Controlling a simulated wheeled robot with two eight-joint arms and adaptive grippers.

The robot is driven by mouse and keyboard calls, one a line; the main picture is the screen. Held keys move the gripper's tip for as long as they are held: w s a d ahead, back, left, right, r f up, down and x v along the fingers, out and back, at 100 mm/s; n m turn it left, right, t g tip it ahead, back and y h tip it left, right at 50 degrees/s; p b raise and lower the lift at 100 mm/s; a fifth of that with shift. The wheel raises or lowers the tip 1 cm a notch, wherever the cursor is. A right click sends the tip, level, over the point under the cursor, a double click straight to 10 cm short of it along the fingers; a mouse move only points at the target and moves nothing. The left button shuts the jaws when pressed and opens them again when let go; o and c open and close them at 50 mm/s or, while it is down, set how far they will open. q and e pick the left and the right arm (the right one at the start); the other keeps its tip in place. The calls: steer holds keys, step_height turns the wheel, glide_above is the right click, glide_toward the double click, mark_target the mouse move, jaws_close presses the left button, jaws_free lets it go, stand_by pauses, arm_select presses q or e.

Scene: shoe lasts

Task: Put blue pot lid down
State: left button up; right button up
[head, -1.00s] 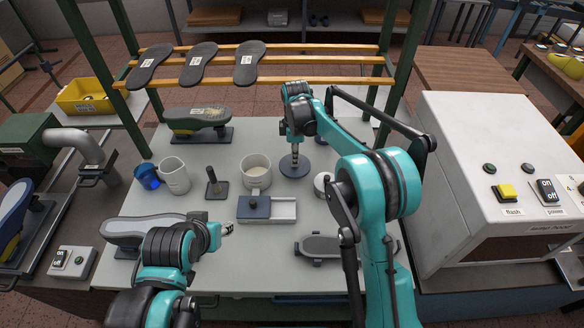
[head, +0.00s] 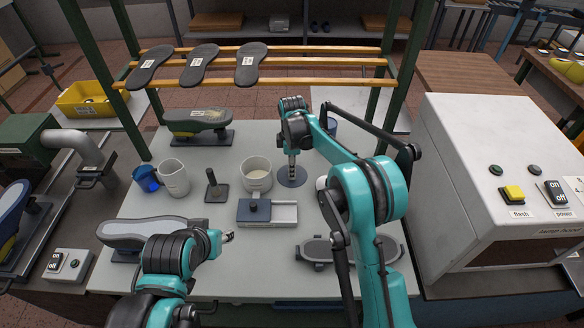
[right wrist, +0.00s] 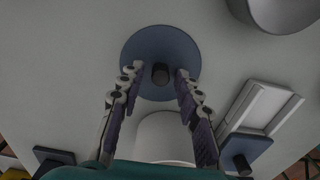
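The blue pot lid (head: 292,176) is a flat round disc that appears to lie flat on the grey table, right of the white pot (head: 257,175). In the right wrist view the lid (right wrist: 160,45) has a dark upright knob (right wrist: 160,73) at its middle. My right gripper (right wrist: 158,72) is open, pointing down over the lid. Its fingers stand on either side of the knob with a gap on each side. My left gripper (head: 229,237) is near the table's front left, away from the lid; its fingers are too small to judge.
A box with a blue sliding cover (head: 254,211) lies in front of the pot. A blue cup (head: 146,179), a white jug (head: 174,178) and a dark stamp-like tool (head: 214,188) stand left. A white machine (head: 490,165) stands right of the table.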

steer(key=shift+r, duration=0.1)
step_height(320, 180, up, 11)
steer(key=p, duration=0.3)
steer(key=s+d+r+m+t, duration=0.2)
steer(key=s+d+r+m, duration=0.2)
steer(key=s+d+r, duration=0.3)
steer(key=s+d+r+m+t, duration=0.1)
steer(key=s+d+r+m, duration=0.35)
steer(key=s, duration=0.35)
steer(key=s+d+f+m+t, duration=0.1)
steer(key=s+d+f+m, duration=0.1)
steer(key=s, duration=0.3)
steer(key=s+d+f+m+t, duration=0.1)
steer(key=s+d+f+m, duration=0.1)
steer(key=s+m, duration=0.2)
steer(key=s+d+f+m+t, duration=0.2)
steer(key=s+m, duration=0.1)
steer(key=s, duration=0.4)
steer(key=shift+s+d+f+p, duration=0.15)
steer(key=shift+s+f+p, duration=0.15)
steer(key=shift+s+f, duration=0.1)
steer(key=shift+m, duration=0.25)
